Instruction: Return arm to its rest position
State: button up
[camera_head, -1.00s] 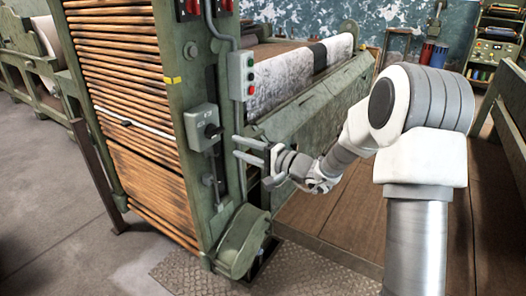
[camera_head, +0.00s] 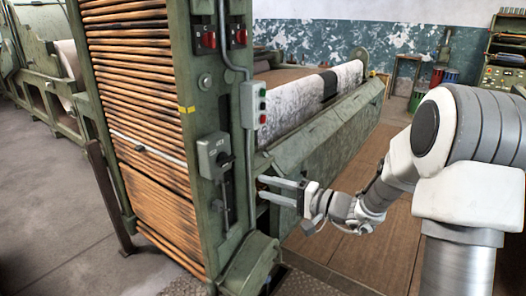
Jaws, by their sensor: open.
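My gripper (camera_head: 268,190) is open and empty, its two grey fingers pointing left, with the lower finger a little below the upper. It is close in front of the green machine's end post (camera_head: 233,120), to the right of a grey switch box with a lever (camera_head: 214,156). I cannot tell whether the fingertips touch the machine. My white and grey arm is bent and reaches left from the right side of the picture.
A small box with green and red buttons (camera_head: 253,105) sits on the post above my gripper. A rounded green housing (camera_head: 250,264) is below it. Stacked wooden slats (camera_head: 140,130) fill the machine's side. Brown floor (camera_head: 355,235) lies clear under my arm; grey floor (camera_head: 60,200) is open at left.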

jog(key=s+a+r+n+g+h, duration=0.1)
jog(key=s+a+n+g+h, duration=0.2)
jog(key=s, duration=0.6)
jog(key=s+a+r+n+g+h, duration=0.1)
jog(key=s+n+g+h, duration=0.2)
jog(key=s, duration=0.6)
jog(key=s+d+r+t+h, duration=0.2)
jog(key=s+d+r+h, duration=0.2)
jog(key=s+d+h, duration=0.8)
notch_tip(320, 180, up, 24)
jog(key=d+y+p, duration=0.1)
jog(key=y+p, duration=0.2)
jog(key=p, duration=2.2)
jog(key=shift+w+d, duration=0.15)
jog(key=shift+w, duration=0.3)
jog(key=shift+f, duration=0.1)
